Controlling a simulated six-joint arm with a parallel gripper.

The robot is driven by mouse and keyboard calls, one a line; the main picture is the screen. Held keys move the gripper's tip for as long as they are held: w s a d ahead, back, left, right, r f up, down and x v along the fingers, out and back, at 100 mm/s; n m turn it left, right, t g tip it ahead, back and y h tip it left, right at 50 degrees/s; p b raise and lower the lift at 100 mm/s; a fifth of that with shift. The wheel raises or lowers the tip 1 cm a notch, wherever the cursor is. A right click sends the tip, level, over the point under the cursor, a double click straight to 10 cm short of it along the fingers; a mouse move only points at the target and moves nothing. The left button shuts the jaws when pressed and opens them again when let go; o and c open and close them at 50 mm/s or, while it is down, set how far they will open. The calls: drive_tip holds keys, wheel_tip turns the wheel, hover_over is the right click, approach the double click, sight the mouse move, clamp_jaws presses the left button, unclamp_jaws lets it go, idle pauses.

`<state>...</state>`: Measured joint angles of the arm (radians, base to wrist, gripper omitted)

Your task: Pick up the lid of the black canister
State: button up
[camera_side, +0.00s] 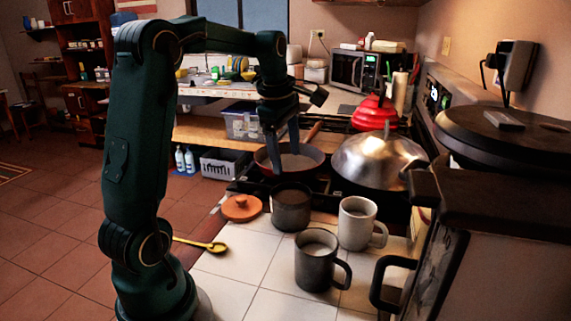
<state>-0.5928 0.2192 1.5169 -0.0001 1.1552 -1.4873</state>
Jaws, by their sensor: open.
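A dark, open-topped canister (291,208) stands upright on the white tiled counter, in front of the stove. A round terracotta-coloured lid (241,207) with a small knob lies flat on the tiles to its left, apart from it. My gripper (284,163) points down, open and empty. In the picture its fingers overlap the frying pan (316,158) just above the canister; their exact depth is hard to tell. The gripper is up and to the right of the lid and not touching it.
A white mug (356,222) and a dark grey mug (315,260) stand right of and in front of the canister. A yellow spoon (214,246) lies near the counter's left edge. A domed metal cover (379,160) sits on the stove.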

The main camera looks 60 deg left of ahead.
drive_tip(key=s+a+f+n+g, duration=0.1)
drive_tip(key=a+f+n, duration=0.35)
drive_tip(key=a, duration=0.25)
drive_tip(key=n+g+h, duration=0.1)
drive_tip(key=n+h, duration=0.1)
hover_over(243, 198)
wheel_tip(243, 198, down, 7)
drive_tip(key=shift+r, duration=0.2)
drive_tip(key=shift+s+f, duration=0.1)
drive_tip(key=shift+f, duration=2.35)
clamp_jaws()
